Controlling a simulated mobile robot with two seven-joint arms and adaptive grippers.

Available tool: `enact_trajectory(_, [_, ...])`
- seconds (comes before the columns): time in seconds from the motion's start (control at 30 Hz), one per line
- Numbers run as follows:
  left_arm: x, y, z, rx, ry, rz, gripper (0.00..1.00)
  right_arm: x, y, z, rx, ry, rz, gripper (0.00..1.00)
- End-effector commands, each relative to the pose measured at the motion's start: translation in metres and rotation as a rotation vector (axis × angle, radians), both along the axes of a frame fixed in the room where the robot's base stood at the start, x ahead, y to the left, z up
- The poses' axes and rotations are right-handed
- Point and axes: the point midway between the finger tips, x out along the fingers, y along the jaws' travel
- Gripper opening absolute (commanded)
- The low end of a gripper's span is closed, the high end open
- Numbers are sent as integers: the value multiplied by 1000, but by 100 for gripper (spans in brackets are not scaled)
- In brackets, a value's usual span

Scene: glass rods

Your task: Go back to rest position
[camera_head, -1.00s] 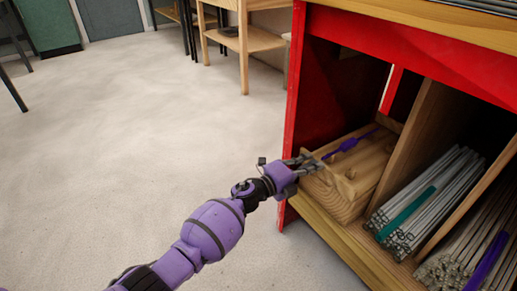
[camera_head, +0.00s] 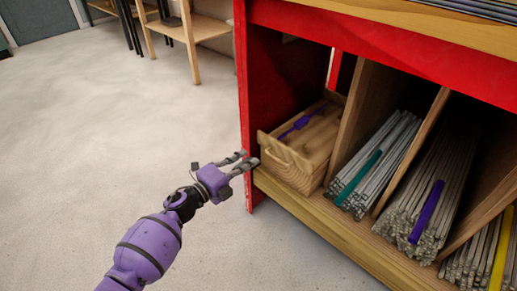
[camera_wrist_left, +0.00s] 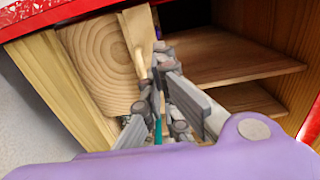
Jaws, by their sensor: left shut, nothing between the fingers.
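My left gripper (camera_head: 248,161) is shut and empty, just in front of the left post of the red-framed shelf (camera_head: 243,110). It is left of the light wooden box (camera_head: 306,178) and apart from its front handle. The box stands in the leftmost compartment, with a purple object (camera_head: 298,126) and some wooden pieces inside. In the left wrist view my left gripper (camera_wrist_left: 158,52) reaches up the middle, with pale wood boards beyond it. My right gripper is in neither view.
Compartments to the right hold bundles of glass rods (camera_head: 385,155), with teal, purple and yellow ones among them. Upright wooden dividers (camera_head: 412,150) separate them. Open pale floor (camera_head: 90,150) lies to the left. A wooden stand (camera_head: 195,30) is at the back.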

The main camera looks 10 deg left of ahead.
Motion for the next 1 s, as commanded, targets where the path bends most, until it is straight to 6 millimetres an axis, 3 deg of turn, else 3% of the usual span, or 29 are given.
enact_trajectory(0.23, [-25,19,0,0,1,0,0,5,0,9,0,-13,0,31])
enact_trajectory(0.57, [-22,29,-3,-26,29,39,0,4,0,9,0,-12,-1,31])
enact_trajectory(0.73, [-9,36,30,-205,86,166,0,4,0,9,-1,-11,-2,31])
enact_trajectory(0.87, [-44,45,5,-404,242,293,0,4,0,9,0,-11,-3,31])
enact_trajectory(1.0, [-98,54,-35,-566,416,411,0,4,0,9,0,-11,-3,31])
